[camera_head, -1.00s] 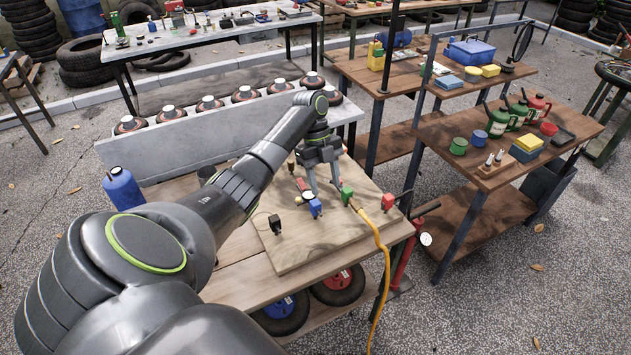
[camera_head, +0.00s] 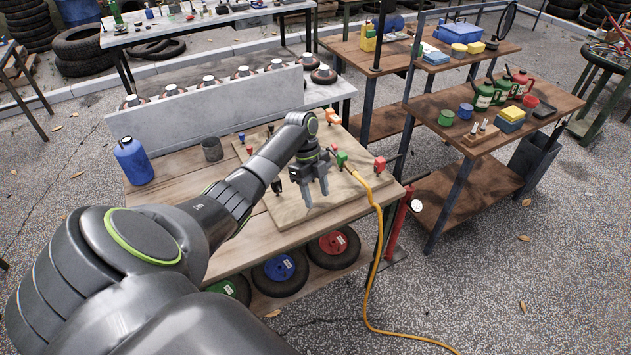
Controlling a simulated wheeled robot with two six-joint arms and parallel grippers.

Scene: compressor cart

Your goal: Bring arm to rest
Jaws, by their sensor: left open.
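My left arm comes in from the lower left and reaches over the wooden cart top (camera_head: 180,195). My left gripper (camera_head: 317,200) points down above the wooden board (camera_head: 345,203) with its fingers apart and nothing between them. A green coupling (camera_head: 341,158) with the yellow hose (camera_head: 378,222) stands to the right of the gripper, apart from it. A red coupling (camera_head: 380,164) sits at the board's right edge. A black coupling (camera_head: 276,186) is just left of the gripper. The gripper and forearm hide part of the board. My right gripper is not in view.
A blue bottle (camera_head: 133,162) and a dark cup (camera_head: 212,149) stand on the cart's left side. A grey ledge (camera_head: 215,105) with several round discs runs behind. A wooden shelf (camera_head: 430,112) with cans stands to the right. Wheels with coloured hubs lie below the cart top.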

